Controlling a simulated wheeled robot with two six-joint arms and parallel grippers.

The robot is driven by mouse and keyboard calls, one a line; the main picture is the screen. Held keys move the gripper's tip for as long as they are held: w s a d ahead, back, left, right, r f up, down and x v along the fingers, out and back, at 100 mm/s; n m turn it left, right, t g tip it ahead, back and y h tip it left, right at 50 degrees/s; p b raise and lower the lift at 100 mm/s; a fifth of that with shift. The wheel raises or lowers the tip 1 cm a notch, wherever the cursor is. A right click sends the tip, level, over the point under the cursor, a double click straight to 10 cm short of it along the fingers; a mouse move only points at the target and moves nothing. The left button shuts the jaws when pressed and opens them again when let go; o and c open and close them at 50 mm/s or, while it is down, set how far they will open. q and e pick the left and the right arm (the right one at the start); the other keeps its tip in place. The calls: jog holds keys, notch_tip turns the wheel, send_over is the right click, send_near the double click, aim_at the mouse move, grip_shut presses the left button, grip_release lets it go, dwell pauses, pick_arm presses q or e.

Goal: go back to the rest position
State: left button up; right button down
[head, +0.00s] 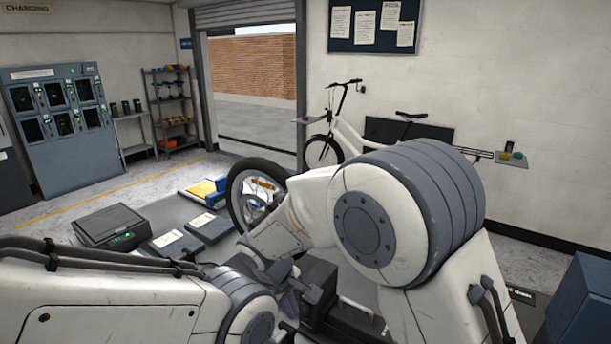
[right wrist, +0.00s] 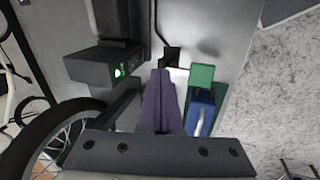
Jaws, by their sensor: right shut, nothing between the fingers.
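My right arm reaches in from the lower right of the head view and bends down toward the middle. Its right gripper (head: 290,303) points down beside a dark box and is partly hidden by my own arm parts. In the right wrist view the purple-grey fingers (right wrist: 162,85) lie together, shut and empty. My left arm crosses the lower left of the head view, and its gripper does not show.
A bike wheel (head: 240,200) stands just beyond my right forearm; its tyre also shows in the right wrist view (right wrist: 45,135). A black device (right wrist: 100,65) with a green light and a blue object (right wrist: 200,112) flank the fingers. A white bike (head: 350,135) stands by the wall.

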jog(key=s+d+r+m+g+y, duration=0.1)
jog(key=s+d, duration=0.3)
jog(key=s, duration=0.8)
jog(key=s+d+r+m+g+y+b, duration=0.1)
jog(key=s+d+r, duration=0.3)
jog(key=s, duration=0.8)
jog(key=shift+s+d+r+m+g+y, duration=0.15)
jog(key=shift+s+r+m+g+y, duration=0.1)
jog(key=shift+s+m+g+y, duration=0.25)
